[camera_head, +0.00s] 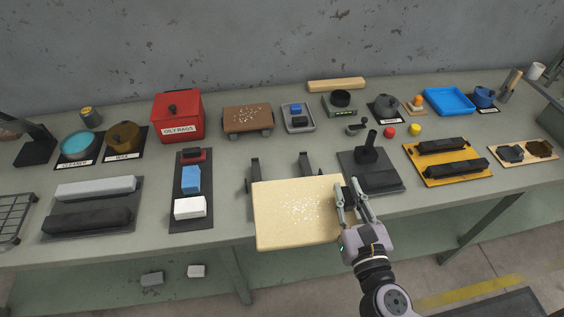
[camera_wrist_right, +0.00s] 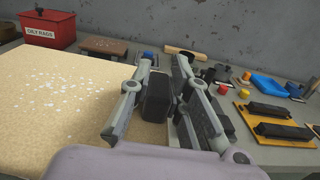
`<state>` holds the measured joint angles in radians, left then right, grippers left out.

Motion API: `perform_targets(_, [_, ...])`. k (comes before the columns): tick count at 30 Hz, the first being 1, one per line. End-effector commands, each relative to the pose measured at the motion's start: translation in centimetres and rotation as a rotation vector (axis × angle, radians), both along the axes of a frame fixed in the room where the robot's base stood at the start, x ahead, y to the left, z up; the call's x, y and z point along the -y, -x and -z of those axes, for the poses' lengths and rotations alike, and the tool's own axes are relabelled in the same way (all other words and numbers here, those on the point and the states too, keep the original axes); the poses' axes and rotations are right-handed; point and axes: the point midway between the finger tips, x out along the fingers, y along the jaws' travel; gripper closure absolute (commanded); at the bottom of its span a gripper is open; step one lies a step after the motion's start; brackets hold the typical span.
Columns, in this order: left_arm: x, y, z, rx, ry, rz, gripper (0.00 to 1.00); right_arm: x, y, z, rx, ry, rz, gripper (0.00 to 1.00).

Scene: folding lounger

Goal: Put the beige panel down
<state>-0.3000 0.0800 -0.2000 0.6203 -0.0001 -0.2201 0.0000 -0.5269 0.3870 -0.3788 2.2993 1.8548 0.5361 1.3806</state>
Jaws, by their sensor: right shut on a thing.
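The beige panel (camera_head: 297,211), a flat board with white specks, extends over the front edge of the bench; it also fills the left of the right wrist view (camera_wrist_right: 55,105). My right gripper (camera_head: 352,192) is shut at the panel's right edge, with a dark block (camera_wrist_right: 157,97) between its fingers in the wrist view. How this block joins the panel is hidden. Two dark upright brackets, the left one (camera_head: 255,169) and the right one (camera_head: 305,163), stand just behind the panel. The panel's underside is hidden. My left gripper is not in view.
A dark tray with an upright handle (camera_head: 367,148) stands right of the panel. A dark mat with blue and white blocks (camera_head: 191,180) lies to its left. A red OILY RAGS bin (camera_head: 177,115) and a brown speckled board (camera_head: 247,117) stand behind. The grey bench (camera_head: 225,190) is crowded.

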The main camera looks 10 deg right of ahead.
Motion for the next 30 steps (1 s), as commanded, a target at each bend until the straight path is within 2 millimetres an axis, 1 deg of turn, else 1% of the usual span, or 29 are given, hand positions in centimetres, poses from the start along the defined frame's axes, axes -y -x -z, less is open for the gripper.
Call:
perform_targets(1, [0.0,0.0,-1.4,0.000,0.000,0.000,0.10,-0.2,-1.9,-1.3,0.010,0.001,-0.001,1.00])
perform_targets(5, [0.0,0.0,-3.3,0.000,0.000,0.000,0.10,-0.6,-6.9,-2.4,0.008,0.001,-0.009,1.00])
perform_targets(6, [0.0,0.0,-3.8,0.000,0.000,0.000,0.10,-0.7,-8.4,-2.9,0.009,0.002,-0.011,1.00])
perform_targets(9, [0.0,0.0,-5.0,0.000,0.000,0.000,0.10,-1.0,-12.0,-4.2,0.007,0.001,-0.017,1.00])
perform_targets(12, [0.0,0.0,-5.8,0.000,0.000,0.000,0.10,-1.2,-14.9,-5.5,0.006,0.001,-0.022,1.00])
perform_targets(15, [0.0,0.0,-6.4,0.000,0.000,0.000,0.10,-1.3,-17.0,-6.6,0.005,0.002,-0.025,1.00])
perform_targets(18, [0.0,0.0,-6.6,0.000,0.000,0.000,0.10,-1.4,-18.2,-7.2,0.005,0.000,-0.027,1.00])
perform_targets(21, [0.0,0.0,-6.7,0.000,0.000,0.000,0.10,-1.5,-18.7,-7.4,0.004,0.000,-0.029,1.00])
perform_targets(30, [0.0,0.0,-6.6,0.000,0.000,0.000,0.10,-1.5,-18.7,-7.2,0.003,0.000,-0.028,1.00])
